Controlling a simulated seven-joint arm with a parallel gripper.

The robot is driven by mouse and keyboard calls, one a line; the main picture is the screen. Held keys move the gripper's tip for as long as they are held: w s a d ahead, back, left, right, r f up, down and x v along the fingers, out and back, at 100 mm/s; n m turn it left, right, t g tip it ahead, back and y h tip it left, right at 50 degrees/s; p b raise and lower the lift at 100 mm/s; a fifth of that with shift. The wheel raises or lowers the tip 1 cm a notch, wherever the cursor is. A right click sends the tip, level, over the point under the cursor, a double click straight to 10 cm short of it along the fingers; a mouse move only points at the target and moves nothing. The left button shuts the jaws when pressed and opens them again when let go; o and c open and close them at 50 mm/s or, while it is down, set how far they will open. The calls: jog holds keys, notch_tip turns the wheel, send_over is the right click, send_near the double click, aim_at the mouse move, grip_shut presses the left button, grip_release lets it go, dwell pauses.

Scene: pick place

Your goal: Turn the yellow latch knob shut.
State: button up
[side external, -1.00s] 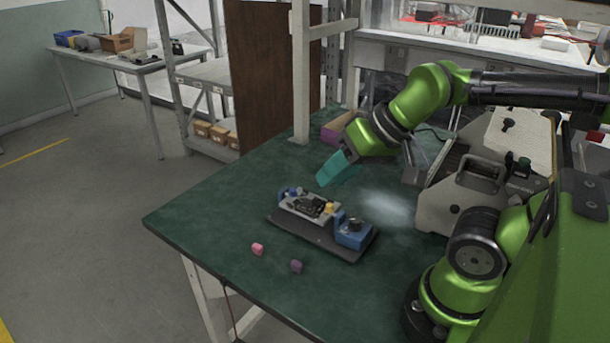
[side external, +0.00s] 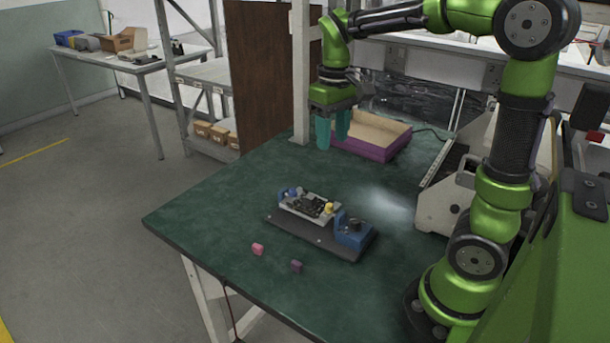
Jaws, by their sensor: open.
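The yellow latch knob (side external: 329,208) is small and sits at the right end of a grey fixture plate (side external: 294,209) that carries a dark board (side external: 311,205). Whether the latch is turned open or shut is too small to tell. The fixture stands on a dark base plate (side external: 292,236) between blue blocks, the larger blue block (side external: 353,232) at the right. My gripper (side external: 332,145) has teal fingers pointing down, spread apart and empty. It is above the far part of the table, behind the fixture and well clear of the knob.
A purple-sided open box (side external: 374,151) stands behind and right of my gripper. A pink cube (side external: 258,249) and a purple cube (side external: 296,266) lie in front of the base plate. A grey machine (side external: 440,205) stands at the right. The left of the green table (side external: 205,212) is clear.

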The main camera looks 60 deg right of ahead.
aim_at(330, 204)
notch_tip(330, 204, down, 17)
jog(key=shift+s+a+r, duration=0.1)
jog(key=shift+s, duration=0.05)
dwell(0.4)
grip_shut()
